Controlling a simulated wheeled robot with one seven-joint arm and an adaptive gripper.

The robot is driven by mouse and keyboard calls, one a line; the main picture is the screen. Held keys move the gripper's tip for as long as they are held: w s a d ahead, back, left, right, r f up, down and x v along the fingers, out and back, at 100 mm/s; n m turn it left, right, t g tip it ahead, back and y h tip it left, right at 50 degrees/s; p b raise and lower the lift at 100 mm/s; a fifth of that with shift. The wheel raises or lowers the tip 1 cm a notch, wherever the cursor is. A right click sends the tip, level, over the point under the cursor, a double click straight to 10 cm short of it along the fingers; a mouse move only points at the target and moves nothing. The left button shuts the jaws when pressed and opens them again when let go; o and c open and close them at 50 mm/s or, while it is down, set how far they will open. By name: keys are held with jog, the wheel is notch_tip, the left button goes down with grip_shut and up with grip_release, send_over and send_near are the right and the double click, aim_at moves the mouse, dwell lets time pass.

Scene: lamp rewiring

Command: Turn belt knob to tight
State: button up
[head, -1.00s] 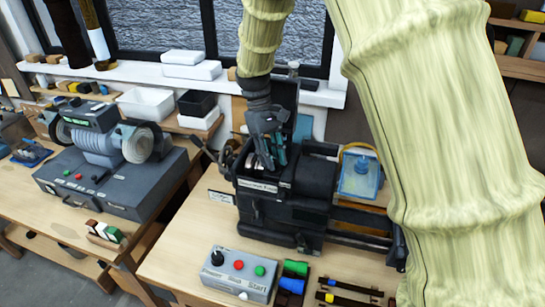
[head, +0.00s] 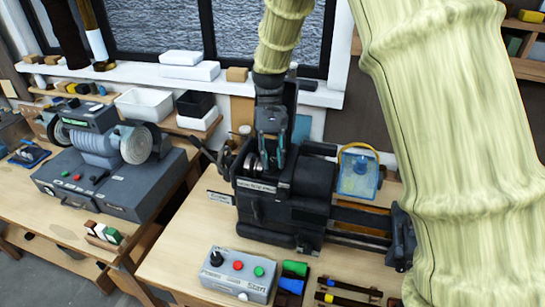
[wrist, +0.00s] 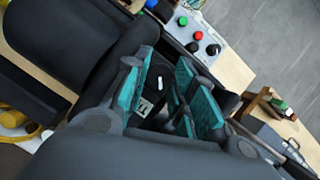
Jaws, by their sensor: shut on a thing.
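The dark lathe (head: 285,205) stands on the wooden bench, with a label plate on the front of its headstock. My gripper (head: 272,162) points down into the top of the headstock, just in front of its raised dark cover. In the wrist view its teal-padded fingers (wrist: 163,98) are on either side of a dark part with a short white mark (wrist: 160,84), which looks like the belt knob. The gripper is shut on it. The head view hides the knob behind the fingers, and I cannot read its setting.
A control box (head: 240,274) with a black knob and red and green buttons sits in front of the lathe. Colored rolls (head: 292,276) lie beside it. A grinder (head: 100,150) stands on the left bench. A blue, yellow-rimmed container (head: 358,172) is right of the headstock.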

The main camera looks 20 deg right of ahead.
jog(key=shift+s+f, duration=0.1)
jog(key=o, duration=1)
jog(key=shift+v, duration=4.05)
